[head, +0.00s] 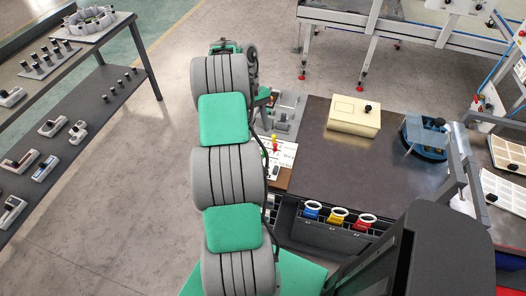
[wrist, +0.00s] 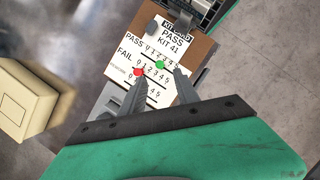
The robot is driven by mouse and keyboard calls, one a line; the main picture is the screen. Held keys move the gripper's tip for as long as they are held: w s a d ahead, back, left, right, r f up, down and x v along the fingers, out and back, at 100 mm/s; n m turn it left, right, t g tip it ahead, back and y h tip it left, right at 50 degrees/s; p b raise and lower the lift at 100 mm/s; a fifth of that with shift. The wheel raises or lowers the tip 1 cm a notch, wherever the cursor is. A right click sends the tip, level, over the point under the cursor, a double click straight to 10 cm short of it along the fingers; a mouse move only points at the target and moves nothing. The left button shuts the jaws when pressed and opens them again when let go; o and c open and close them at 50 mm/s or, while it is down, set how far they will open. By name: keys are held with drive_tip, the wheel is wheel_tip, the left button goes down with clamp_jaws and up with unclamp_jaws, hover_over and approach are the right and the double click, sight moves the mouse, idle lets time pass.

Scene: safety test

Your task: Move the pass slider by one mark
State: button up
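A white card on a brown board (wrist: 203,50) shows in the wrist view, headed PASS KIT 41, with numbered PASS and FAIL rows. A green knob (wrist: 160,64) sits by the PASS row, around its middle; its exact mark is unclear. A red knob (wrist: 138,72) sits by the FAIL row, near its low end. My gripper (wrist: 160,76) is open, its fingertips apart over the card. The green knob appears between and slightly beyond the tips; the left tip is close to the red knob. Contact cannot be told. In the head view my arm hides the gripper; the card (head: 287,151) shows partly.
A cream box (head: 354,116) and a blue fixture (head: 428,136) stand on the dark table (head: 325,168). Bins with blue, yellow and red rings (head: 339,215) line its front edge. A grey-black device (wrist: 188,12) adjoins the board's far end.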

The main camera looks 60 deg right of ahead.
sight(264, 150)
drive_tip(key=b+x, duration=0.1)
drive_tip(key=x, duration=0.6)
drive_tip(key=shift+s+f+b, duration=0.2)
drive_tip(key=shift+f+b, duration=0.15)
drive_tip(key=shift+b, duration=0.05)
clamp_jaws()
idle(0.9)
